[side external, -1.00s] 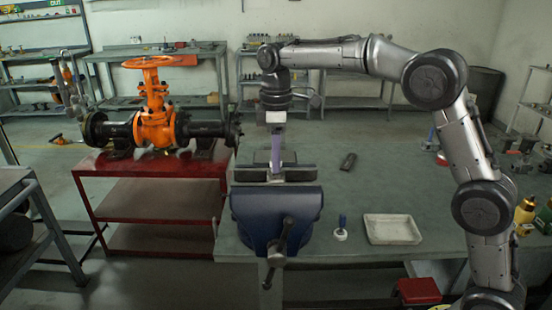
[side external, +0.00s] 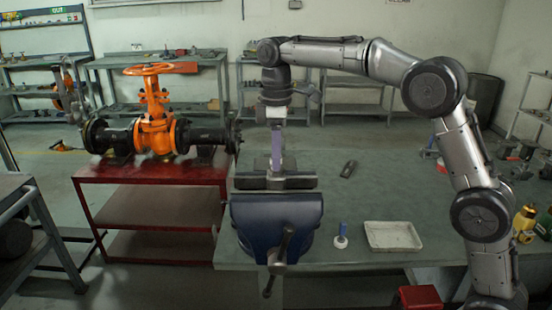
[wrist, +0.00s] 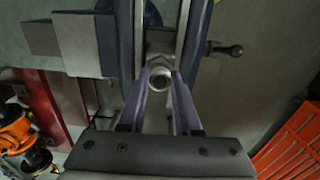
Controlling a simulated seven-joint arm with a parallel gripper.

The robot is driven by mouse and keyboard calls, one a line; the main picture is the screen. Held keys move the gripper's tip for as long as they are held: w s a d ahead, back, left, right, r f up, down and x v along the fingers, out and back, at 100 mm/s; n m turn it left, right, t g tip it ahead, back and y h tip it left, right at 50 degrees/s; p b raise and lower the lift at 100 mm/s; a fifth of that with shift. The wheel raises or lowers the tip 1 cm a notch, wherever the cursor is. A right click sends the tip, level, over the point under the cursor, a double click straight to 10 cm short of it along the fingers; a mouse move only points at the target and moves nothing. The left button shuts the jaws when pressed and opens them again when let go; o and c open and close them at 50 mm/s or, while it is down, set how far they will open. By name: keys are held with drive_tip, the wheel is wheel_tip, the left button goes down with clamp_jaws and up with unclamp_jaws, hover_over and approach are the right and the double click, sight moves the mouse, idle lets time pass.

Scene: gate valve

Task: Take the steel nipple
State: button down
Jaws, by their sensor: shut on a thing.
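The steel nipple (wrist: 160,79) shows end-on in the wrist view as a small round grey ring with a dark bore. It lies between the tips of my two purple fingers. My gripper (wrist: 160,84) is shut on it. In the side view my gripper (side external: 276,170) points straight down over the jaws of the blue bench vise (side external: 277,215). The nipple cannot be made out clearly there. In the wrist view the vise jaws (wrist: 126,45) stand on both sides of the nipple; whether its lower end is clear of them is hidden.
The orange gate valve (side external: 155,130) with black pipe stands on a red cart (side external: 150,180) at left.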

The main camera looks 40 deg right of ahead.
drive_tip(key=shift+r, duration=2.5)
